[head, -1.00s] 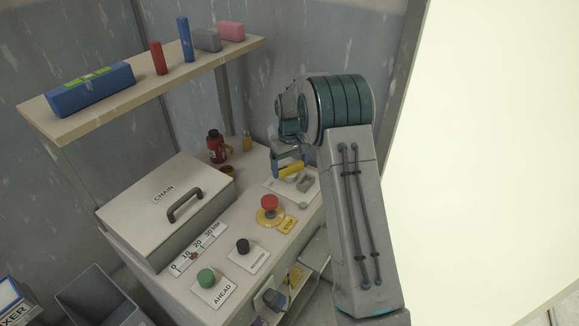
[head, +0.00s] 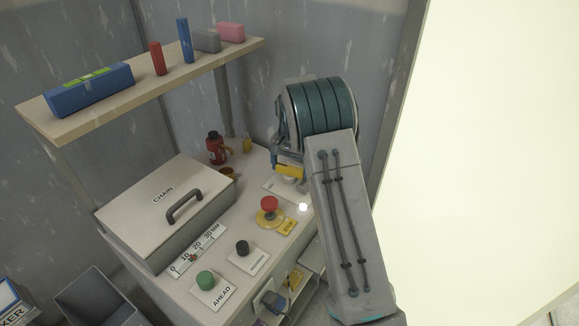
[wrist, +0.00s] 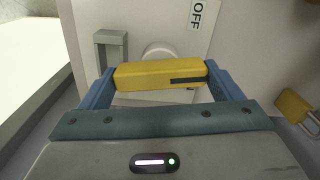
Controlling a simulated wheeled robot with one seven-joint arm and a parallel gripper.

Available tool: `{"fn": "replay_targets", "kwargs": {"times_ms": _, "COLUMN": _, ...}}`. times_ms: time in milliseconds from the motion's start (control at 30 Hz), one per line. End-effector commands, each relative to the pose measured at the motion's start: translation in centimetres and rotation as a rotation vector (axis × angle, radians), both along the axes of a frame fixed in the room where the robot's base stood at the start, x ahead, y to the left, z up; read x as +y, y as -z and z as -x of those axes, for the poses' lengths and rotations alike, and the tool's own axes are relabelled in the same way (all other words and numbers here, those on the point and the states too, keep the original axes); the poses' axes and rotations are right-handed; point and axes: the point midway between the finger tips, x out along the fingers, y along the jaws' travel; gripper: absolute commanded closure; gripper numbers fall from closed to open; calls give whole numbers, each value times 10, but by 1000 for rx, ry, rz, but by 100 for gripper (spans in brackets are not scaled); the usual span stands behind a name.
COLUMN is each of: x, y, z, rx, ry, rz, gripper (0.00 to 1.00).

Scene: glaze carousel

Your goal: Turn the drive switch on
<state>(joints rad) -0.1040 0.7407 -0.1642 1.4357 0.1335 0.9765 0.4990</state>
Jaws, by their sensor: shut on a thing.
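The drive switch has a yellow bar handle (wrist: 160,74) with a dark mark at its right end in the wrist view. It stands over a white round base (wrist: 160,50) on a pale plate (head: 272,186). An OFF label (wrist: 198,14) shows beyond it, up and to the right; no ON label shows. My gripper (head: 288,172) is shut on the handle, a blue finger at each end in the wrist view. In the head view my wrist hides part of the switch. A small round lamp (head: 303,207) by the plate glows white.
A red stop button (head: 269,203), a black button (head: 243,247) and a green AHEAD button (head: 206,280) line the bench. A CHAIN box (head: 165,205) stands left. A grey bracket (wrist: 110,42) is close to the handle.

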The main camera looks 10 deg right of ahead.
Motion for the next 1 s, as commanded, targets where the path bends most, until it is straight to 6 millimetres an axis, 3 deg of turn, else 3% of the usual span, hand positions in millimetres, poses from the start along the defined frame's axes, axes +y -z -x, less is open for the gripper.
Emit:
{"fn": "replay_targets", "kwargs": {"times_ms": 400, "x": 0, "y": -1, "z": 0, "rx": -1, "ry": 184, "rz": 0, "gripper": 37}}
{"fn": "replay_targets", "kwargs": {"times_ms": 967, "x": 0, "y": -1, "z": -1, "rx": -2, "ry": 213, "rz": -1, "gripper": 37}}
{"fn": "replay_targets", "kwargs": {"times_ms": 1000, "x": 0, "y": -1, "z": -1, "rx": -2, "ry": 213, "rz": -2, "gripper": 3}}
